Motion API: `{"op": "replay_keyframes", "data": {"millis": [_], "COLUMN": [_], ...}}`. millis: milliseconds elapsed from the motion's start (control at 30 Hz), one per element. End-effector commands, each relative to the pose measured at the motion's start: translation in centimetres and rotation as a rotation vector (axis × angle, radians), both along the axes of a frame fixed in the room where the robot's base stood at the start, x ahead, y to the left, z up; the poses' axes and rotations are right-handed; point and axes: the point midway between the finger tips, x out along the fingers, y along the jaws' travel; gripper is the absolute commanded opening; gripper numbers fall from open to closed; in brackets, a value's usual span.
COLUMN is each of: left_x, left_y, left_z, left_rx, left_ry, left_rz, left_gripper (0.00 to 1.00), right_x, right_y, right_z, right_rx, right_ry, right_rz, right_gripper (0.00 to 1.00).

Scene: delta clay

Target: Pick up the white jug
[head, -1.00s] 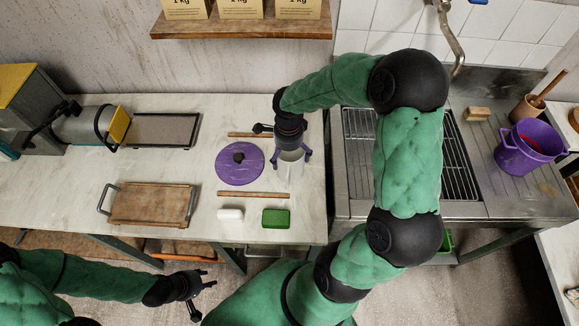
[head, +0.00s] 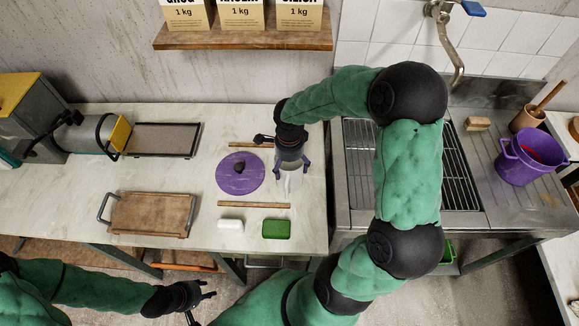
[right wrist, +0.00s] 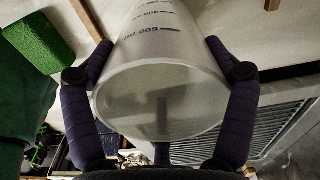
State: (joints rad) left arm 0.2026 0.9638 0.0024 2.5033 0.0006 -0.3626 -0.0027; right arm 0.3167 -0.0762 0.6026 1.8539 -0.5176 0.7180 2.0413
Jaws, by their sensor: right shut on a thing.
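The white jug (head: 291,183) stands near the right end of the pale worktop, partly hidden under my right gripper (head: 291,167). In the right wrist view the jug (right wrist: 160,85) is translucent, with blue measuring marks. The fingers of my right gripper (right wrist: 160,70) are shut on it, one on each side. I cannot tell whether its base is clear of the worktop. My left gripper (head: 207,293) is over the floor in front of the worktop, empty, with its fingers apart.
A purple disc (head: 240,174) lies just left of the jug. Two wooden sticks, a white block (head: 230,224) and a green sponge (head: 277,229) lie near it. A wooden tray (head: 149,214) is further left. The steel sink (head: 465,225) with a rack is on the right.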

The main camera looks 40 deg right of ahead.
Motion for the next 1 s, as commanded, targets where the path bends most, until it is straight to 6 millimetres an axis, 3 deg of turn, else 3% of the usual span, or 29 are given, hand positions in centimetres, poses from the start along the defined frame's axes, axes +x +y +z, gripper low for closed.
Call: {"op": "replay_keyframes", "data": {"millis": [200,633,1000], "left_x": [0.0,0.0,0.0], "left_y": [0.0,0.0,0.0], "left_z": [1.1,2.5,3.2], "left_rx": [0.0,0.0,0.0], "left_ry": [0.0,0.0,0.0], "left_rz": [0.0,0.0,0.0], "left_gripper": [0.4,0.4,0.4], "right_x": [0.1,-0.7,-1.5], "right_y": [0.1,5.0,10.3], "right_z": [3.0,8.6,10.9], "right_rx": [-0.002,-0.001,-0.001], "right_ry": [-0.004,-0.004,-0.004], "right_rz": [0.001,0.004,0.004], "right_gripper": [0.51,0.51,0.51]}}
